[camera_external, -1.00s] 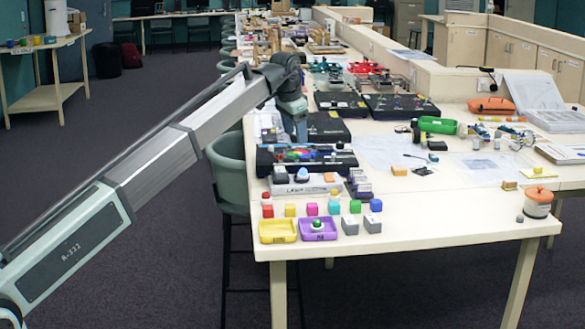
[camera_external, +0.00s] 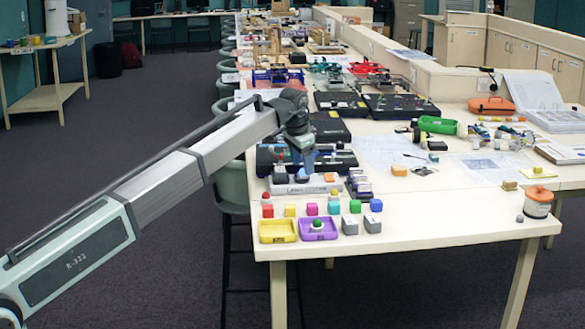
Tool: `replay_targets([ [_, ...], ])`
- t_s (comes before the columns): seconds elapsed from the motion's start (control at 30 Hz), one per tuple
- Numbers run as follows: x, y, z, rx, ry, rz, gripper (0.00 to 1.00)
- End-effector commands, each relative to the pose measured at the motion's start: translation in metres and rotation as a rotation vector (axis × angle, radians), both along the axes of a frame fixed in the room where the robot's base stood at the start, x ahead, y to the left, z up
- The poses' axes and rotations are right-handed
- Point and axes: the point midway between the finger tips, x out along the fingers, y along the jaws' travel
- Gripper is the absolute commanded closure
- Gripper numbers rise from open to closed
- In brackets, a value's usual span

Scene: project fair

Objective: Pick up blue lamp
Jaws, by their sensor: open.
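A small blue lamp (camera_external: 303,177) sits near the middle of a low white labelled box (camera_external: 290,189) at the near end of the long table.
Several coloured cubes, a yellow tray (camera_external: 277,237) and a purple tray (camera_external: 318,236) lie in front of the box. A black case (camera_external: 264,159) lies behind.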

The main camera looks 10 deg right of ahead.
Motion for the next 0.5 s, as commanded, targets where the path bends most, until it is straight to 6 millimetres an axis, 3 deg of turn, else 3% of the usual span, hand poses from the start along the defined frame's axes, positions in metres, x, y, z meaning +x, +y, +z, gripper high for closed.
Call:
replay_targets([
  [0.13, 0.0033, -0.0018, -0.0157, 0.001, 0.000, 0.000, 0.40],
  [0.37, 0.0036, -0.0021, -0.0173, 0.000, 0.000, 0.000, 0.40],
  [0.5, 0.0036, -0.0021, -0.0173, 0.000, 0.000, 0.000, 0.52],
])
